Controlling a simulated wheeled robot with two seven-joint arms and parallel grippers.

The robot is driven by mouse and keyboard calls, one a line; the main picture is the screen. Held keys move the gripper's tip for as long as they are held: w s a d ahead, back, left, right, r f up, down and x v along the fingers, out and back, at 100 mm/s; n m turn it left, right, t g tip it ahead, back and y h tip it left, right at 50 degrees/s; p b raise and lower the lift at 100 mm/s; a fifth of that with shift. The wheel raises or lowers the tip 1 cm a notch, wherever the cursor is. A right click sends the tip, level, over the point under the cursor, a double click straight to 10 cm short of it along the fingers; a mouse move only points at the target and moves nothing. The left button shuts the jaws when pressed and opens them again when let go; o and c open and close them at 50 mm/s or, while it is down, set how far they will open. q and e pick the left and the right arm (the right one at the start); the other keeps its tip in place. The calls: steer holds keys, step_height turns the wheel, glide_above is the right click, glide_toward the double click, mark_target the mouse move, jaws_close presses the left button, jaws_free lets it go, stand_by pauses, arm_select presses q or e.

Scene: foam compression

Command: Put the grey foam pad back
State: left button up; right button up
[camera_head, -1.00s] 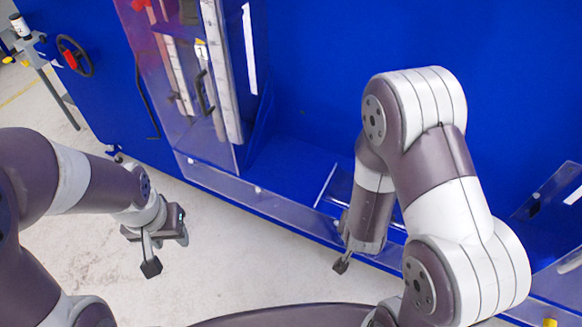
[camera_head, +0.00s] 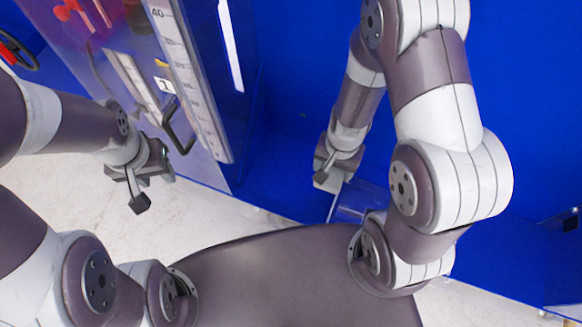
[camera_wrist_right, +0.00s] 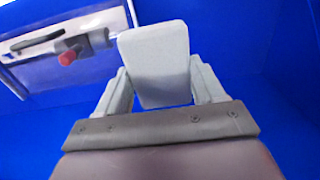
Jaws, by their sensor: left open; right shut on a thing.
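The grey foam pad (camera_wrist_right: 156,62) is a pale grey block with rounded corners in the right wrist view. It sits between the two fingers of my right gripper (camera_wrist_right: 158,88), which is shut on it. In the head view my right gripper (camera_head: 330,178) points down in front of the blue machine, and a small light part of the pad shows at its tip. My left gripper (camera_head: 138,185) is open and empty over the pale floor, left of the clear door.
The blue machine (camera_head: 285,60) fills the back. Its clear door (camera_head: 215,90) carries a black handle (camera_head: 178,128) near my left gripper. A red knob (camera_wrist_right: 68,57) shows on a panel in the right wrist view. A red-centred handwheel (camera_head: 12,50) is at far left.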

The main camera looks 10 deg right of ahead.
glide_toward(294, 189)
steer(key=shift+s+d+f, duration=0.4)
steer(key=shift+s+d, duration=0.15)
steer(key=shift+d, duration=0.05)
steer(key=shift+w+a+f, duration=0.7)
steer(key=shift+f, duration=0.2)
step_height(294, 189, down, 3)
steer(key=shift+s+f+b, duration=0.1)
steer(key=shift+b, duration=0.45)
steer(key=shift+s+f, duration=0.1)
steer(key=shift+f, duration=0.1)
arm_select(q)
steer(key=shift+s+a+f, duration=0.1)
steer(key=shift+s+f, duration=0.3)
steer(key=shift+s, duration=0.15)
arm_select(e)
steer(key=o, duration=0.9)
steer(key=shift+o, duration=0.2)
